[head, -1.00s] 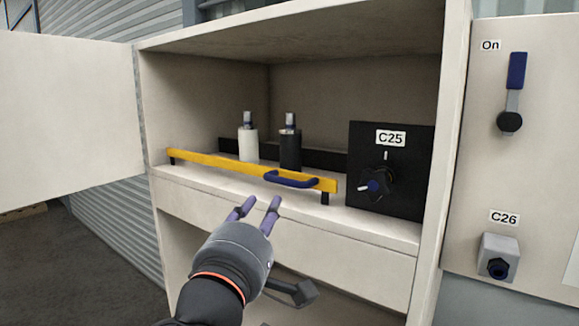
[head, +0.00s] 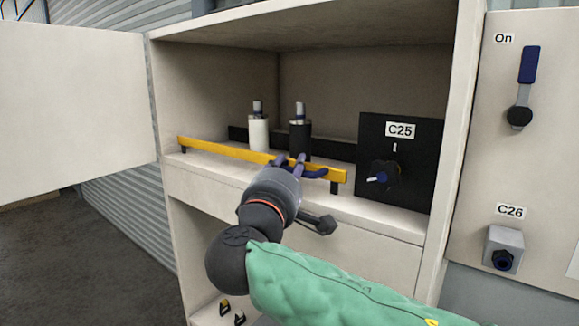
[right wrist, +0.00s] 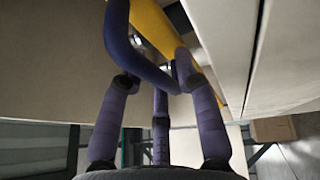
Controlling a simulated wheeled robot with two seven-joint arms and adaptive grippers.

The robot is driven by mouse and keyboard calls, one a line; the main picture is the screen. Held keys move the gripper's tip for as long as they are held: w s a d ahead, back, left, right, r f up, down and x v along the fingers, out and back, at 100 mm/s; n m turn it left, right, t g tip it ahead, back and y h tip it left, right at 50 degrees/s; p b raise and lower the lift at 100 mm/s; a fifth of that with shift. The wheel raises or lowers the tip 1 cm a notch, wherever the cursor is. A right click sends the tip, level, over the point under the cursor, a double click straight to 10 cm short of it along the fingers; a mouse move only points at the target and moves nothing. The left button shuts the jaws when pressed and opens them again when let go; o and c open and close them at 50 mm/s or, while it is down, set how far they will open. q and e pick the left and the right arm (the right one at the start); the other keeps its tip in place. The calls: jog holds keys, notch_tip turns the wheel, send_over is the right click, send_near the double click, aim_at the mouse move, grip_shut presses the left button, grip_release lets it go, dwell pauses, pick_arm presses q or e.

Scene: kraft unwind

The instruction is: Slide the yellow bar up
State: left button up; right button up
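The yellow bar (head: 222,149) runs low along the front of the cabinet shelf, on short black posts. Its blue handle (head: 316,173) sits near the bar's right end. My right gripper (head: 290,160) is at the handle, with its purple fingers reaching up to it and hiding part of it. In the right wrist view the blue handle (right wrist: 140,58) passes between the spread fingers of the gripper (right wrist: 155,72), and the yellow bar (right wrist: 158,28) is just beyond. The fingers look open around the handle; firm contact cannot be told. My left gripper is not in view.
A white bottle (head: 258,133) and a black bottle (head: 300,138) stand behind the bar. A black C25 panel (head: 424,165) with a knob is right of it. The cabinet door (head: 75,110) stands open at left. The right panel holds a lever (head: 525,75) and the C26 box (head: 503,246).

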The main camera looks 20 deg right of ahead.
jog(key=shift+c, duration=0.2)
grip_shut()
notch_tip(320, 180, up, 12)
jog(key=p, duration=0.5)
jog(key=shift+s+d+f+p, duration=0.15)
jog(key=shift+f+p, duration=0.05)
jog(key=shift+p, duration=0.15)
jog(key=shift+o, duration=0.2)
grip_release()
jog(key=shift+f, duration=0.2)
jog(key=v, duration=1.2)
